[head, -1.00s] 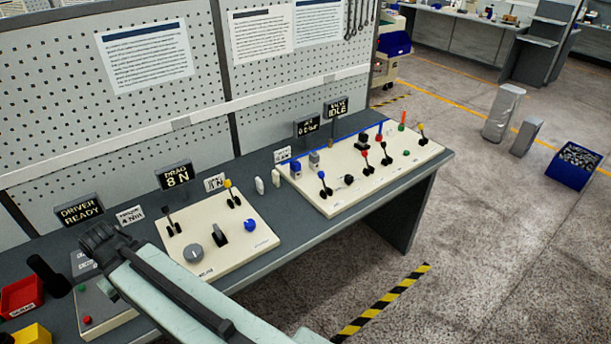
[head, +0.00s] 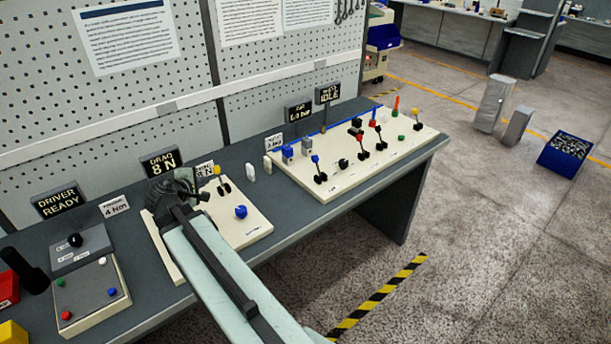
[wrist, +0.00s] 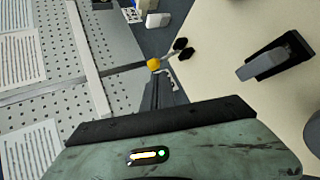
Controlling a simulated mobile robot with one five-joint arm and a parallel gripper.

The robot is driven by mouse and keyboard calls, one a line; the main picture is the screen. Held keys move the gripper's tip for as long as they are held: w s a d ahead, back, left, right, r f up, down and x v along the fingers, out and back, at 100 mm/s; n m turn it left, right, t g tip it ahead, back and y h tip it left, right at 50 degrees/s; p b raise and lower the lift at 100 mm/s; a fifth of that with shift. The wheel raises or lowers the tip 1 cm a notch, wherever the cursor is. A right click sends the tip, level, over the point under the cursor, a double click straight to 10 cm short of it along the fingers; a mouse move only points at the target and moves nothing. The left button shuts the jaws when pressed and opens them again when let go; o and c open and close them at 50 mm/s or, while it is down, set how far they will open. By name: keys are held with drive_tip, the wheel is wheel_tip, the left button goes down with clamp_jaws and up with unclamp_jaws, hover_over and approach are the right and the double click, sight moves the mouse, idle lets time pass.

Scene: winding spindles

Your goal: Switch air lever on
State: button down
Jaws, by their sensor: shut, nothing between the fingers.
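My gripper (head: 203,192) is shut and empty over the left cream panel (head: 258,226). It also shows in the wrist view (wrist: 160,88), its fingertips close to a yellow-knobbed lever (wrist: 153,63). I cannot tell whether they touch it. The same lever (head: 217,173) stands just right of my gripper in the head view. The air display (head: 299,113) stands behind the right cream panel (head: 336,186); its value is too small to read surely. That panel carries several levers, including a blue-knobbed one (head: 317,164) and a red-knobbed one (head: 361,156). I cannot tell which is the air lever.
A blue knob (head: 240,212) sits on the left panel. A small button box (head: 90,292) is at the left. A perforated wall (head: 120,120) rises behind the bench. The floor in front is open.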

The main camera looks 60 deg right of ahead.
sight(315, 159)
drive_tip(key=s+d+f+g+h+b, duration=0.1)
drive_tip(key=s+d+b, duration=0.1)
drive_tip(key=s+d, duration=0.3)
drive_tip(key=s+d+f+g+h+b, duration=0.1)
drive_tip(key=s+d, duration=0.4)
drive_tip(key=d, duration=0.6)
drive_tip(key=s+d+f+g+h+b, duration=0.1)
drive_tip(key=s+d+f+h+b, duration=0.1)
drive_tip(key=s+d+b, duration=0.3)
drive_tip(key=d+f, duration=0.1)
drive_tip(key=d, duration=0.2)
drive_tip(key=shift+s+d+f+h, duration=0.2)
drive_tip(key=shift+d+f+h, duration=0.05)
drive_tip(key=shift+d+h, duration=0.1)
drive_tip(key=b+x, duration=0.2)
drive_tip(key=x, duration=0.7)
drive_tip(key=shift+w+d+f+b, duration=0.1)
drive_tip(key=shift+d+f+b, duration=0.1)
drive_tip(key=shift+b, duration=0.1)
drive_tip(key=s+r+p, duration=0.1)
drive_tip(key=s, duration=0.2)
drive_tip(key=shift+r+p, duration=0.35)
drive_tip(key=shift+s, duration=0.35)
